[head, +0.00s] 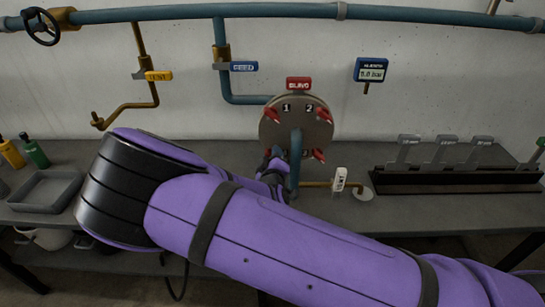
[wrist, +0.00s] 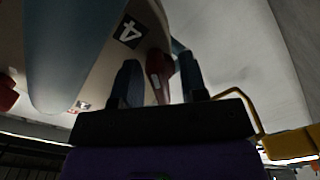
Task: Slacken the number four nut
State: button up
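The round metal disc (head: 297,122) on the wall carries red winged nuts, with labels 1 and 2 beside the upper ones. A lower right red nut (head: 318,155) shows in the head view. My gripper (head: 274,158) is at the disc's lower left, where it hides most of what is there. In the wrist view, the label 4 (wrist: 130,31) is close by on the disc. The red number four nut (wrist: 157,74) stands between the two fingers of my gripper (wrist: 160,82), with narrow gaps seeming to show on both sides. The fingers look open around it.
A thick blue pipe (head: 295,160) stands in front of the disc, right beside my gripper. A white-tagged brass valve (head: 340,180) is to the right on the bench. A black rack (head: 455,180) stands farther right, a grey tray (head: 45,190) far left.

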jog(key=s, duration=1)
jog(key=shift+s+a, duration=0.2)
jog(key=shift+s, duration=0.2)
jog(key=shift+d, duration=0.1)
jog(key=s+d+r+m+g+y, duration=0.15)
jog(key=d+r+m+g, duration=0.25)
jog(key=d+r+g, duration=0.45)
jog(key=d+r+m+g+y, duration=0.25)
jog(key=d+r+m, duration=0.25)
jog(key=r, duration=0.7)
jog(key=s+d+r+h, duration=0.1)
jog(key=s+d+r, duration=0.3)
jog(key=s, duration=0.3)
jog(key=s+d+r+g+h, duration=0.1)
jog(key=s+d+r, duration=0.4)
jog(key=s, duration=0.3)
jog(key=s+d+r+h, duration=0.1)
jog(key=s+d+r, duration=0.4)
jog(key=s, duration=0.3)
jog(key=shift+d+r+m+g, duration=0.3)
jog(key=shift+d+g, duration=0.1)
jog(key=shift+d, duration=0.45)
